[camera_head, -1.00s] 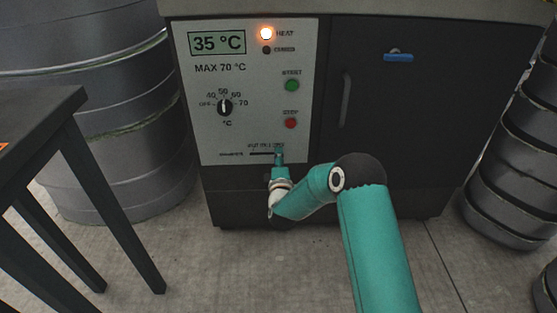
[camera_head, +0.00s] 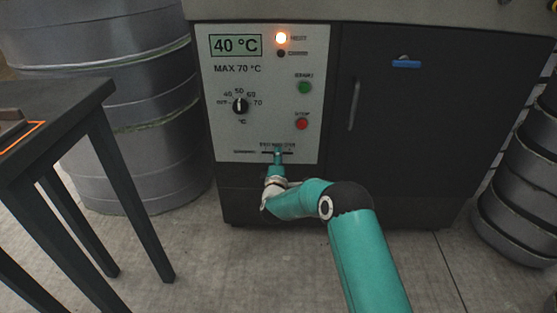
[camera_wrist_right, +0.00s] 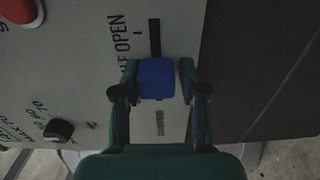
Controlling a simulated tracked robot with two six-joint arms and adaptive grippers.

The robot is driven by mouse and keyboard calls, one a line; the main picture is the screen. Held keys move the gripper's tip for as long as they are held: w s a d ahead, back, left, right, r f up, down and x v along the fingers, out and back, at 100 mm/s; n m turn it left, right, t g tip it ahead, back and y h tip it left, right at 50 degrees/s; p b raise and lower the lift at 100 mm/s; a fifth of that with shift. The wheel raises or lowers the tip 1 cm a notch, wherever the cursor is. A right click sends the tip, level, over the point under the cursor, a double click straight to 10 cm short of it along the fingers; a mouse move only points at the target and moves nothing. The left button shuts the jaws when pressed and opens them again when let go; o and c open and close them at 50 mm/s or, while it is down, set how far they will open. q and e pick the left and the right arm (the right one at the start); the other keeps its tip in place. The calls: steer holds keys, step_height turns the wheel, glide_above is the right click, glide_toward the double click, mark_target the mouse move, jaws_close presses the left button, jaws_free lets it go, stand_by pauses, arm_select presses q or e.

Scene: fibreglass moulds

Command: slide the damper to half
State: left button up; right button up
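The damper is a slider with a blue knob (camera_wrist_right: 157,78) in a dark slot (camera_wrist_right: 155,38) at the bottom of the oven's control panel (camera_head: 222,130). In the wrist view the knob sits between the fingertips of my right gripper (camera_wrist_right: 159,75), which look closed on its two sides. Part of a label ending in "OPEN" (camera_wrist_right: 122,40) shows beside the slot. In the head view my right gripper (camera_head: 277,158) is at the slot, around its middle, and covers the knob. My left gripper is not in view.
The display (camera_head: 236,45) reads 40 °C and the heat lamp (camera_head: 281,38) is lit. A dial (camera_head: 240,105), a green start button (camera_head: 305,87) and a red stop button (camera_head: 302,124) sit above. A dark table (camera_head: 60,125) stands left; round moulds (camera_head: 510,210) stack right.

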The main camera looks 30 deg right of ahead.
steer(key=shift+o, duration=1)
steer(key=shift+a, duration=0.15)
steer(key=v, duration=1.2)
